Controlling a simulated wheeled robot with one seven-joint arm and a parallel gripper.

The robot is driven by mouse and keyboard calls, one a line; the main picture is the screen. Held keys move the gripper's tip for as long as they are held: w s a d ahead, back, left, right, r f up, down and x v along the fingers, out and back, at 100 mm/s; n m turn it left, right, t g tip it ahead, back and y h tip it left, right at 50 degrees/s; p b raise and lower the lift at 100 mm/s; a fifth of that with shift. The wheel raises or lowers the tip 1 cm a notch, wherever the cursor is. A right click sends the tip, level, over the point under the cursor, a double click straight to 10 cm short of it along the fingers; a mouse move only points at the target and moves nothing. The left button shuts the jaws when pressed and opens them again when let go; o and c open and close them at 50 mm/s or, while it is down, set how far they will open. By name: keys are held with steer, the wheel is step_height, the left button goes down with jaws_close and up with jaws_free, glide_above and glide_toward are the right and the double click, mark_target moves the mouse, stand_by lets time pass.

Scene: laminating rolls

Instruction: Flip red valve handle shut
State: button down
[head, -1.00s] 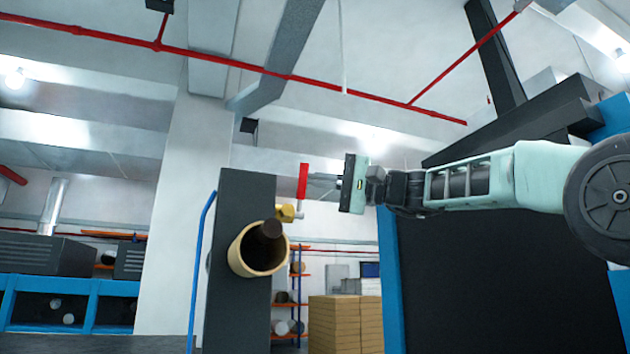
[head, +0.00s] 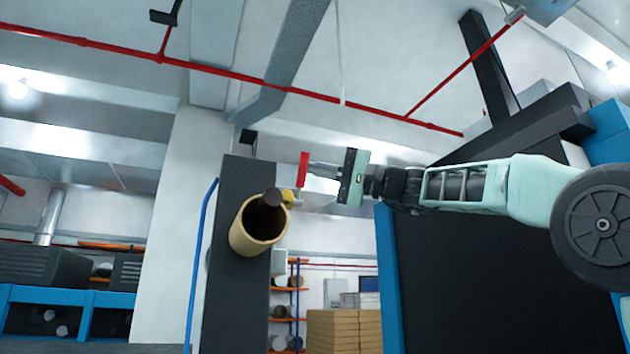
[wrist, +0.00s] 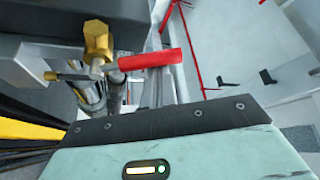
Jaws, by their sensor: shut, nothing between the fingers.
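The red valve handle (head: 303,169) stands upright in the head view, above a brass valve body (head: 288,196) at the right edge of a dark panel. In the wrist view the red handle (wrist: 150,60) lies across the middle, just beyond the gripper's palm, with the brass valve (wrist: 97,38) to its left. My gripper (head: 312,168) reaches in from the right, with its fingers shut and empty. Its tips are at the right side of the handle in the head view. Whether they touch it is unclear.
A yellowish open-ended roll (head: 258,228) with a dark core sticks out of the dark panel (head: 229,300) below the valve. A blue rail (head: 198,265) runs along the panel's left. Stacked boxes (head: 345,330) stand behind. Blue-edged dark machinery is below my arm.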

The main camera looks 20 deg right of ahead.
steer(key=s+f+n+g+y+b, duration=0.4)
steer(key=f+n+g+y+b, duration=0.1)
steer(key=n+b, duration=0.8)
steer(key=shift+s+f+n+g+b, duration=0.2)
steer(key=shift+f+n+g+b, duration=0.45)
steer(key=shift+b, duration=0.85)
steer(key=shift+r+m, duration=0.15)
steer(key=shift+m, duration=0.1)
